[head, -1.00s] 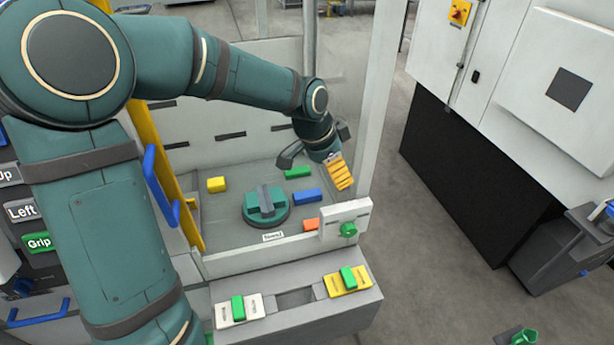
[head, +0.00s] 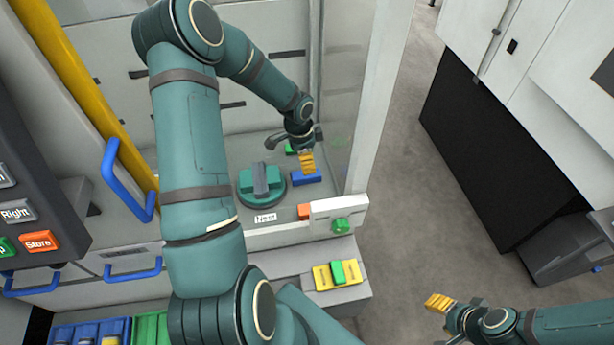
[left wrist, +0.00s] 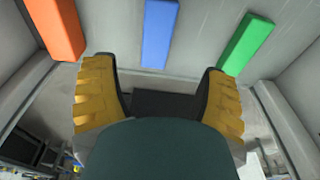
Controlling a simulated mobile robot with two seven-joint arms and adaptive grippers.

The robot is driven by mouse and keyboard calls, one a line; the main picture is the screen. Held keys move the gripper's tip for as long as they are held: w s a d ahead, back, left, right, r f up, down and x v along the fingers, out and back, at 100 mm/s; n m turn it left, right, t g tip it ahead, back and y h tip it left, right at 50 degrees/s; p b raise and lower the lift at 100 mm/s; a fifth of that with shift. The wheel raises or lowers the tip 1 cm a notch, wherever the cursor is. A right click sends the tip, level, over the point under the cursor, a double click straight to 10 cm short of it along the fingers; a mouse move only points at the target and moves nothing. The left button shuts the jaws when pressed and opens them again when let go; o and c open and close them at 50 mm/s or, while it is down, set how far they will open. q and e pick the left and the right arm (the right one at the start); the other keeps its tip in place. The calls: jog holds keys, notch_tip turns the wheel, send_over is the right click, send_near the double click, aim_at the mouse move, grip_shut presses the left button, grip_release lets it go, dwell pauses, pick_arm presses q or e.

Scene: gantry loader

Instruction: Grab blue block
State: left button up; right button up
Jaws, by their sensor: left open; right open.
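The blue block (head: 306,179) lies on the floor of the gantry enclosure, right of a round teal turntable (head: 262,184). In the left wrist view the blue block (left wrist: 160,33) is ahead of and between my open yellow fingers, apart from them. My left gripper (head: 307,163) is open just above the block in the head view; it also shows in the left wrist view (left wrist: 160,90). It holds nothing. My right gripper (head: 440,303) is open and empty outside the enclosure at the lower right.
An orange block (left wrist: 54,28) and a green block (left wrist: 247,44) flank the blue one. A clear panel and white post (head: 378,100) bound the enclosure's right side. A front ledge carries a yellow plate (head: 322,275) with a green switch. Grey floor is open at right.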

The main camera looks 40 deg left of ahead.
aim_at(306, 177)
pick_arm(q)
jog(key=shift+w+d+f, duration=0.15)
jog(key=shift+f, duration=0.8)
jog(key=f, duration=0.4)
jog(key=shift+s+d+f, duration=0.1)
jog(key=shift+s+f, duration=0.2)
jog(key=shift+s, duration=0.05)
jog(key=shift+f, duration=0.45)
grip_shut()
